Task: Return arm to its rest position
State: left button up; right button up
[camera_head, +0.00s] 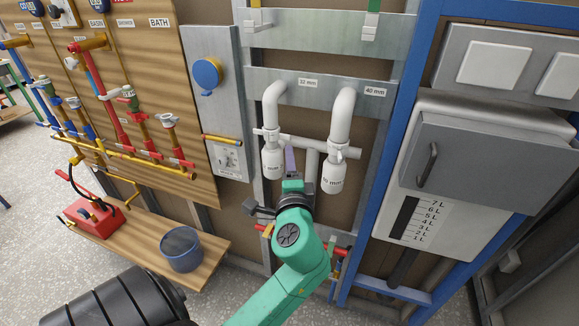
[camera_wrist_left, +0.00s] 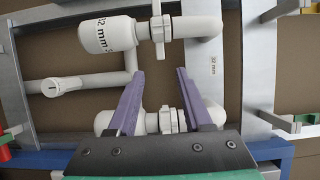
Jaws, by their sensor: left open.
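My left gripper (camera_head: 291,152) is at the end of my green arm, in front of the white pipework on the wall frame. Its two purple fingers are spread in the left wrist view (camera_wrist_left: 160,74), with nothing clamped between them. A white threaded fitting (camera_wrist_left: 166,122) shows between the fingers; I cannot tell how near they are to it. The left white trap (camera_head: 272,160) hangs under the 32 mm label and the right white trap (camera_head: 333,176) under the 40 mm label. In the head view, the fingers are between these traps. My right gripper is not in view.
A grey cistern (camera_head: 490,155) with a litre scale stands right of the blue post (camera_head: 392,150). A wooden board (camera_head: 120,30) with red and yellow pipes is on the left.

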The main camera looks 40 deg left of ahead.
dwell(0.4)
pick_arm(q)
jog(key=w+d+f+m+g+h, duration=0.1)
jog(key=w+f+h, duration=0.1)
jog(key=f, duration=0.6)
jog(key=w+d+f+m+h, duration=0.1)
jog(key=w+d+f+h, duration=0.1)
jog(key=f, duration=0.6)
jog(key=s+d+f+n+g+h, duration=0.1)
jog(key=s+f+g+h, duration=0.1)
jog(key=f, duration=1)
jog(key=s+d+f+g+h, duration=0.2)
jog(key=s+f+h, duration=0.1)
jog(key=f, duration=0.8)
jog(key=s+d+f+n+g+h, duration=0.15)
jog(key=s+f+n+g, duration=0.25)
jog(key=s+f, duration=1.25)
jog(key=s+f+n+g+h, duration=0.1)
jog(key=s+f+n, duration=0.1)
jog(key=s, duration=0.6)
jog(key=s+a+f+n+g, duration=0.1)
jog(key=s+f+n+g, duration=0.1)
jog(key=s+f, duration=0.3)
jog(key=s, duration=0.3)
jog(key=shift+f+h, duration=0.2)
jog(key=shift+h, duration=0.15)
